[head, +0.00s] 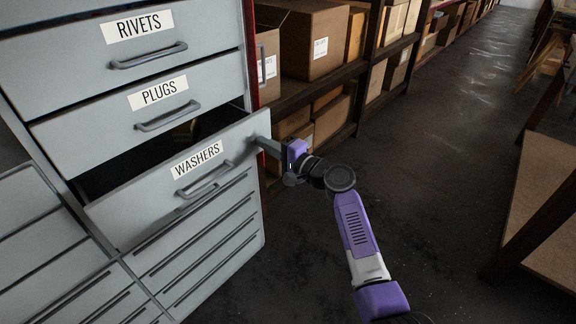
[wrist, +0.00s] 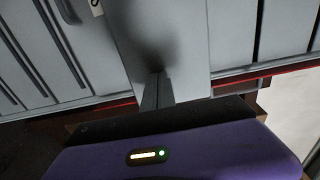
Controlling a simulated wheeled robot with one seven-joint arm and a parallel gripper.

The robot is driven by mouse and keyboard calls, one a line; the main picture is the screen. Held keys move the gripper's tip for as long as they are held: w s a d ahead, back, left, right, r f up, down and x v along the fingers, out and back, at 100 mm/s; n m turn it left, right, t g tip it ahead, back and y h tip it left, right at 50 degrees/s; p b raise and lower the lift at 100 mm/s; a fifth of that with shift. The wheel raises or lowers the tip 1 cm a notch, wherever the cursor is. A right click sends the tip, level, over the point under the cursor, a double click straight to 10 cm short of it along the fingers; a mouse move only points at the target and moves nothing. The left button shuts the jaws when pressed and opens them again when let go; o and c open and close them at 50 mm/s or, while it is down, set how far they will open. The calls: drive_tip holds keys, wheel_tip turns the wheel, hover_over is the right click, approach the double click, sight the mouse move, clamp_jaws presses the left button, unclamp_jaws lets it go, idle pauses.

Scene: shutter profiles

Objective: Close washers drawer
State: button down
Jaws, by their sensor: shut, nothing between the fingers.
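The washers drawer (head: 240,147) is pulled partly out of the grey cabinet, below the plugs drawer. Its dark inside shows behind the front panel. Its bar handle (head: 204,181) sits below the WASHERS label (head: 197,159). My gripper (head: 260,141) is shut and empty at the right end of the drawer front, away from the handle. In the wrist view my gripper's fingers (wrist: 157,92) point at a pale grey panel and cast a shadow on it. They look close to it or touching; I cannot tell which.
The plugs drawer (head: 90,124) and rivets drawer (head: 75,62) are shut above. Shelves with cardboard boxes (head: 312,42) stand right of the cabinet. A table (head: 545,190) stands at the far right. The floor (head: 440,130) between is clear.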

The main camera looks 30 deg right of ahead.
drive_tip(key=b+x, duration=0.5)
drive_tip(key=x, duration=0.4)
drive_tip(key=shift+w+a+f, duration=0.1)
drive_tip(key=shift+w+f, duration=0.05)
drive_tip(key=shift+w, duration=0.35)
drive_tip(key=shift+w+a+r+b, duration=0.15)
drive_tip(key=shift+r+b, duration=0.15)
drive_tip(key=shift+r, duration=0.05)
drive_tip(key=shift+a, duration=0.1)
